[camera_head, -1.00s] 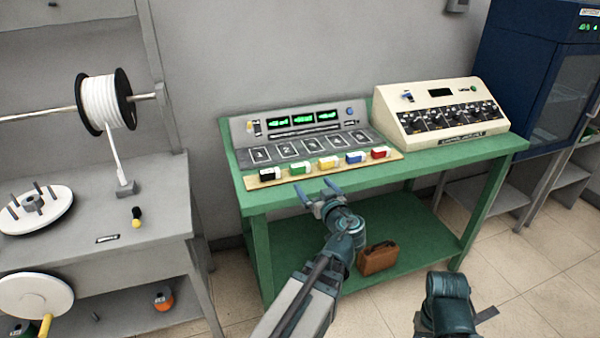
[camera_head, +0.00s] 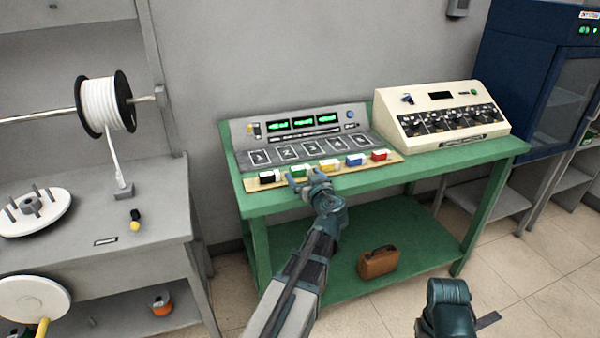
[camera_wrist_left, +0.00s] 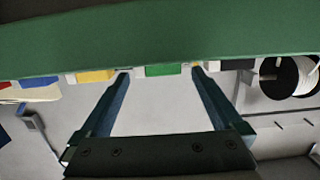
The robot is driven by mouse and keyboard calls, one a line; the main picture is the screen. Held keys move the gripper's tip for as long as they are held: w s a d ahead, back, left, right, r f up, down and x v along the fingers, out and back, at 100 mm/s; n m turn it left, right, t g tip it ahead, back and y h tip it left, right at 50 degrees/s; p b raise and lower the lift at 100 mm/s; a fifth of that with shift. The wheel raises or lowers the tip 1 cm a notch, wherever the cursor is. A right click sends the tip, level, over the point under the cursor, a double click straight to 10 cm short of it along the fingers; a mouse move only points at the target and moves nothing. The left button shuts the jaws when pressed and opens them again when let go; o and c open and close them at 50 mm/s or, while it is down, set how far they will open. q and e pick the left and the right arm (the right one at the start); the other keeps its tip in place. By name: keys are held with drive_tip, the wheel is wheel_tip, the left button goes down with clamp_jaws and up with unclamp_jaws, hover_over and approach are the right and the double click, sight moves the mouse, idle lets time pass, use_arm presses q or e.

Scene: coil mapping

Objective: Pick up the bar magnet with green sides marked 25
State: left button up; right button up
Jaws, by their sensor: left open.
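The bar magnet with green sides (camera_head: 298,171) lies on a pale wooden strip (camera_head: 262,184) at the front of the green table, in a row of coloured bar magnets. Its number is too small to read. My left gripper (camera_head: 304,177) is open at the magnet's front side, partly covering it in the head view. In the left wrist view, the green magnet (camera_wrist_left: 166,70) appears between the spread fingertips of the left gripper (camera_wrist_left: 160,73). I cannot tell whether the fingers touch it. My right gripper is not in view; only part of that arm shows.
A black magnet (camera_head: 266,177) is to the left of the green one; yellow (camera_head: 329,165), blue (camera_head: 356,160) and red (camera_head: 380,156) magnets are to its right. Behind stands a panel with numbered squares (camera_head: 286,153). A beige console (camera_head: 440,115) is at right.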

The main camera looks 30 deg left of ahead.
sight(301, 170)
use_arm(q)
drive_tip(key=x, duration=0.4)
drive_tip(key=shift+w+a, duration=0.2)
drive_tip(key=shift+w, duration=0.2)
drive_tip(key=c, duration=1.3)
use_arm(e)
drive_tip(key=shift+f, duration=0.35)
use_arm(q)
drive_tip(key=shift+r, duration=0.1)
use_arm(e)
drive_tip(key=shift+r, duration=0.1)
